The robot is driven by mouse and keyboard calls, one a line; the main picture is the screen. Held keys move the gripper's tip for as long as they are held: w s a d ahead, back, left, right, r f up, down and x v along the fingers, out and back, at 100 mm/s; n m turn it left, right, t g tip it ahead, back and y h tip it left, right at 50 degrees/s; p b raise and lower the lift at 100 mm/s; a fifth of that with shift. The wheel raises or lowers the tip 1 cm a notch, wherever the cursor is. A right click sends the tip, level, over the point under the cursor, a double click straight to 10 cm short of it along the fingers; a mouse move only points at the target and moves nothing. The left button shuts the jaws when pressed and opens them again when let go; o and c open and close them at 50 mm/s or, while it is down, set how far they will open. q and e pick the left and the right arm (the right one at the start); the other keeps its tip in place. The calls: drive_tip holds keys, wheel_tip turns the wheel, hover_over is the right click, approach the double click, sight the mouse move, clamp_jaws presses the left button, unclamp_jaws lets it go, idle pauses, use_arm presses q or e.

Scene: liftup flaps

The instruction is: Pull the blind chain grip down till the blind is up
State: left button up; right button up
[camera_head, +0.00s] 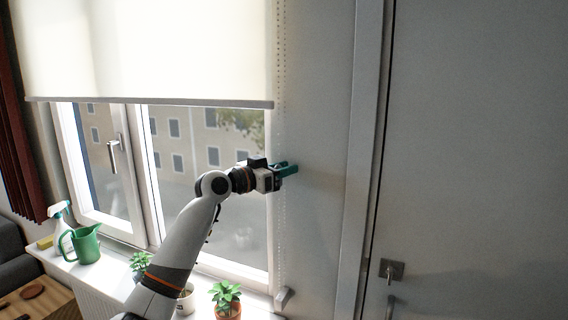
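The cream roller blind (150,50) covers the upper part of the window, and its bottom bar lies roughly a third of the way down the picture. The pale bead chain (279,225) hangs along the window's right edge. My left gripper (288,169) is at the chain, a little below the blind's bottom bar. Green parts show at its tip; I cannot tell whether they are fingers or the chain grip, nor whether the gripper is closed on anything. My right gripper is not in view.
A small grey fitting (284,298) is at the chain's lower end. On the sill stand a green watering can (86,245), a spray bottle (60,222) and potted plants (227,298). A door with a handle (391,270) is at the right.

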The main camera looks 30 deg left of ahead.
use_arm(q)
drive_tip(key=shift+w, duration=0.1)
clamp_jaws()
wheel_tip(320, 180, down, 34)
drive_tip(key=b, duration=2.8)
drive_tip(key=shift+d+r, duration=0.1)
drive_tip(key=shift+r, duration=0.05)
drive_tip(key=shift+f+b, duration=0.45)
drive_tip(key=shift+f, duration=0.05)
drive_tip(key=shift+d+f, duration=0.1)
drive_tip(key=shift+f, duration=0.05)
unclamp_jaws()
drive_tip(key=shift+a, duration=0.2)
drive_tip(key=shift+r, duration=0.25)
